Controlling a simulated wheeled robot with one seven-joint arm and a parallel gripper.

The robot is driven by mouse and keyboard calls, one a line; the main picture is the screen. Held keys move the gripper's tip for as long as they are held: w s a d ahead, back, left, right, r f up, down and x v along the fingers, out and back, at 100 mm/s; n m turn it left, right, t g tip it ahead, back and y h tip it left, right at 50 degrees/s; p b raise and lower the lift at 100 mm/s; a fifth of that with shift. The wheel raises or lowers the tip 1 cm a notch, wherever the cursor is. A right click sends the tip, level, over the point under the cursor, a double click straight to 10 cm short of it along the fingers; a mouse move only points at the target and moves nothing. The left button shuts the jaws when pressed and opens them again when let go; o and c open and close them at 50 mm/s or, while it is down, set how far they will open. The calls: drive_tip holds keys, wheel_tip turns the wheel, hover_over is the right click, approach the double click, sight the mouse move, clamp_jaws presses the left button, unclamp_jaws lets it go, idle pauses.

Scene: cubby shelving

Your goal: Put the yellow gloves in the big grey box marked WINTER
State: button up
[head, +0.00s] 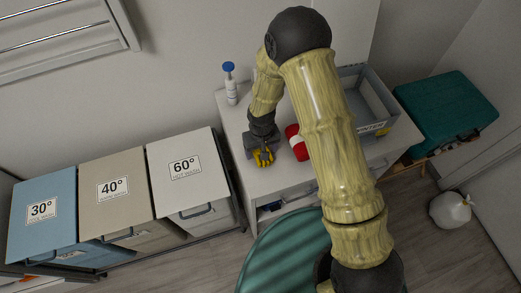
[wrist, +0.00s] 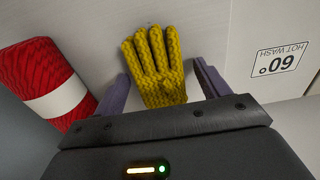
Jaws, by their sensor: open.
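The yellow knitted gloves (wrist: 156,65) lie on the white cabinet top, and in the head view they show as a small yellow patch (head: 262,157). My gripper (wrist: 162,85) is open, with one purple finger on each side of the gloves. The big grey box (head: 382,92) stands open at the right of the cabinet top in the head view. Its label (head: 371,128) is partly covered by my arm, and its inside is only partly visible.
A red rolled item with a white band (wrist: 50,85) lies close left of the gloves in the wrist view. A blue-capped bottle (head: 231,88) stands at the back left. Lidded 30°, 40° and 60° bins (head: 183,172) stand left; a teal case (head: 445,110) is right.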

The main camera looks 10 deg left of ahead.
drive_tip(key=c, duration=1.2)
drive_tip(key=shift+o, duration=0.2)
drive_tip(key=shift+r, duration=0.1)
wheel_tip(320, 180, up, 10)
drive_tip(key=shift+f+b, duration=0.1)
drive_tip(key=shift+b, duration=1)
